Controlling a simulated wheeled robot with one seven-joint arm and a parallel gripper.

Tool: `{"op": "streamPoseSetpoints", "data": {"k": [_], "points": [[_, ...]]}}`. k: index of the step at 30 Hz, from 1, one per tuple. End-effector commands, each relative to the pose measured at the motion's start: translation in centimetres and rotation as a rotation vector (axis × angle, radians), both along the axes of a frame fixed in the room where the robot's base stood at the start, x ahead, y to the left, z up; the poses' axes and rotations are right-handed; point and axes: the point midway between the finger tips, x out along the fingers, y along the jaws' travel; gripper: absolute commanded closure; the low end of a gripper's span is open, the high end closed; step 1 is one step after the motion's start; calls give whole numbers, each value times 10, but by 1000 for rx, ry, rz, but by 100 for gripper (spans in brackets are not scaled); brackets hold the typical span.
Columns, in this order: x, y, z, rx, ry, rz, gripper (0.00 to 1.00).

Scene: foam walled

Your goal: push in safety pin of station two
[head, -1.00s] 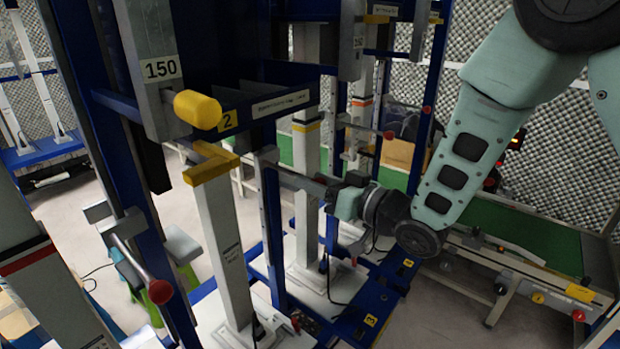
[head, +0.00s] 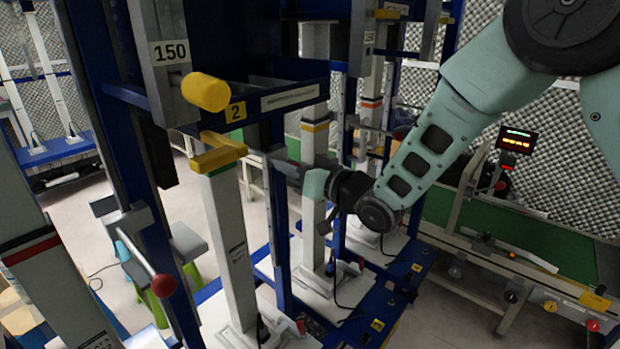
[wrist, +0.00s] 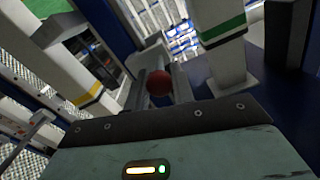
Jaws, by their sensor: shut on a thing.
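Station two carries a yellow "2" label (head: 235,111) on its blue frame. A red ball knob (wrist: 159,83), seemingly the safety pin's, shows in the wrist view between my fingers. My gripper (head: 282,168) is shut on it at the grey rail (head: 272,205) right of the station's white post (head: 233,240). In the wrist view my gripper (wrist: 158,88) has one finger on each side of the knob. The head view hides the knob and the pin's shaft, so I cannot tell how deep the pin sits.
A yellow cylinder (head: 206,92) and a yellow bar (head: 218,153) stick out left of my gripper. Another red knob (head: 163,286) is at the lower left. A green conveyor (head: 540,235) is at the right.

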Motion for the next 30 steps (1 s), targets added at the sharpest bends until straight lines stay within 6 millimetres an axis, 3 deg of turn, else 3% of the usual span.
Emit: {"op": "streamPoseSetpoints", "data": {"k": [9, 10, 12, 23, 30], "points": [[3, 3, 1, 1, 0, -1, 100], [3, 3, 1, 1, 0, -1, 70], [2, 3, 1, 1, 0, -1, 54], [0, -2, 0, 0, 1, -2, 54], [-24, -34, -1, -1, 2, -4, 54]]}}
